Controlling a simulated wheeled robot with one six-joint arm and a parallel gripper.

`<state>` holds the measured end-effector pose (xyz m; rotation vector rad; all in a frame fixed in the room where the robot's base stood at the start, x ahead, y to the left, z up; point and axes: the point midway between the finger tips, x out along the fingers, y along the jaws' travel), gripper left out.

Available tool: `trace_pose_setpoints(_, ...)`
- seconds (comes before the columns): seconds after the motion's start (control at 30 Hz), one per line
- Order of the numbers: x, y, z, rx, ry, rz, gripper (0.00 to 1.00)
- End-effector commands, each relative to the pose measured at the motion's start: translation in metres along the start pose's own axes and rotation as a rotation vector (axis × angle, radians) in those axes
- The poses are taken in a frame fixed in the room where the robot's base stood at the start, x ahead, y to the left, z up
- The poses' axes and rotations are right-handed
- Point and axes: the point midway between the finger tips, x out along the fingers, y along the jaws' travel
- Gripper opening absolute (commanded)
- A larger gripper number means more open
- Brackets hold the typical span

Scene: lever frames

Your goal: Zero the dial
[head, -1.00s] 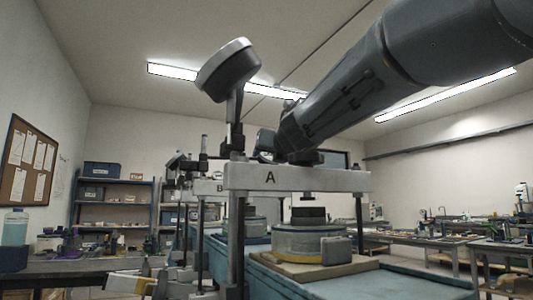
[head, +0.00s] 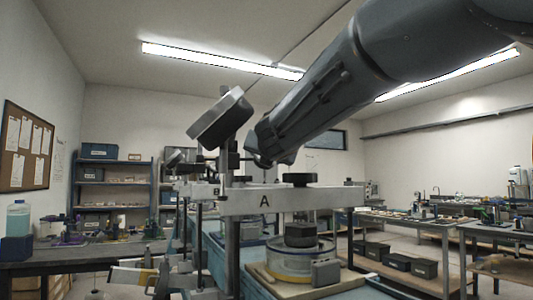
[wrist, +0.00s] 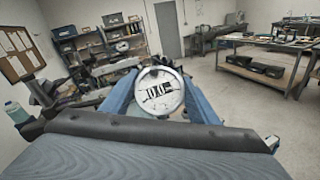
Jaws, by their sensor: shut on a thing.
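My gripper (head: 252,158) is low behind the dial, beside the post, and small in the head view. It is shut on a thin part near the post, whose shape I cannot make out. In the wrist view a round pale face (wrist: 158,92) with dark marks sits between two blue shapes; I cannot read it. A black knob (head: 300,180) sits on the beam. A round glass-sided vessel (head: 300,262) stands under it.
A second frame marked B (head: 205,191) stands behind at the left. A side bench with a bottle (head: 18,217) is at the left, and shelves (head: 105,185) stand at the back. Benches (head: 440,225) line the right, with open floor before them.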

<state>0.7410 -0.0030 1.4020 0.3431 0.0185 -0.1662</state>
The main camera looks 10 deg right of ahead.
Motion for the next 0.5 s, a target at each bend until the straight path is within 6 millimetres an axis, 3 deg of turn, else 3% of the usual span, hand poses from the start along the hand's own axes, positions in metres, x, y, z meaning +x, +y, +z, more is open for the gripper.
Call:
trace_pose_setpoints(0.13, -0.0004, 0.0006, 0.0013, 0.001, -0.002, 0.001, 0.32)
trace_pose_setpoints(0.17, -0.0004, 0.0006, 0.0012, 0.001, -0.002, 0.002, 0.58)
trace_pose_setpoints(0.27, -0.0003, 0.0005, 0.0009, 0.000, -0.001, 0.001, 0.73)
trace_pose_setpoints(0.5, -0.0002, 0.0002, 0.0003, 0.000, 0.000, 0.001, 0.73)
